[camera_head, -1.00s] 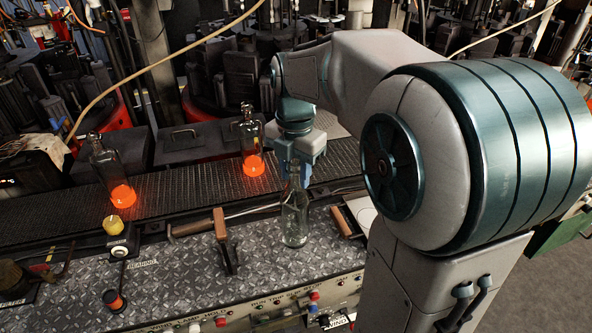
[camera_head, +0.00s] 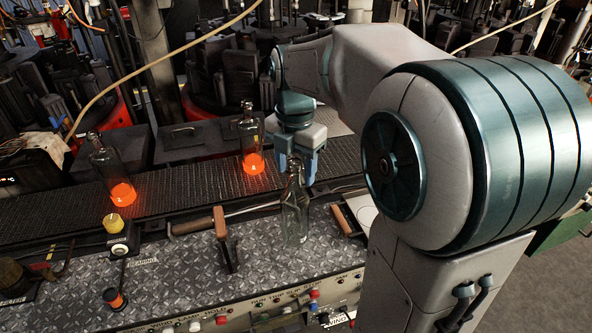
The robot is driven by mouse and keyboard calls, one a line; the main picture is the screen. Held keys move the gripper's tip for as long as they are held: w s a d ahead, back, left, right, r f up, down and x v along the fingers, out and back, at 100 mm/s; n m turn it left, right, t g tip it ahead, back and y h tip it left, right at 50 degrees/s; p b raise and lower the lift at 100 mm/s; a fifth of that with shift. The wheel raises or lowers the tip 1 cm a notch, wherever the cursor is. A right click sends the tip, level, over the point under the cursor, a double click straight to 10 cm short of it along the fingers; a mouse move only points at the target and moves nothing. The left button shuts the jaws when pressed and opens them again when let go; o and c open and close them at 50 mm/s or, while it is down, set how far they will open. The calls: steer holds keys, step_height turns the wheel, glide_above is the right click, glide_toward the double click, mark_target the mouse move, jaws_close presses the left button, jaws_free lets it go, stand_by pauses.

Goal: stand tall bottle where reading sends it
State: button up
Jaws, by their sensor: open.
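A tall clear glass bottle (camera_head: 295,215) stands upright on the diamond-plate bench (camera_head: 190,270), right of its middle. My gripper (camera_head: 297,172) points down over the bottle with its fingers at the neck. The fingers are open; whether they touch the glass I cannot tell. The fingers partly hide the bottle's top. No legible reading shows; a small lit display (camera_head: 10,180) at the left edge is too small to read.
Bench plate left of the bottle is partly clear.

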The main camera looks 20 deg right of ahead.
step_height(320, 180, up, 10)
steer(key=shift+f, duration=0.1)
steer(key=shift+s+r, duration=0.1)
steer(key=shift+r, duration=0.25)
steer(key=shift+s+f+m, duration=0.2)
steer(key=shift+s+m, duration=0.1)
steer(key=shift+m, duration=0.4)
steer(key=s+f+m+t, duration=0.3)
steer(key=s+f+m, duration=1.1)
steer(key=m, duration=1)
steer(key=shift+s+a+f, duration=0.3)
steer(key=shift+a+f, duration=0.05)
steer(key=shift+f, duration=0.2)
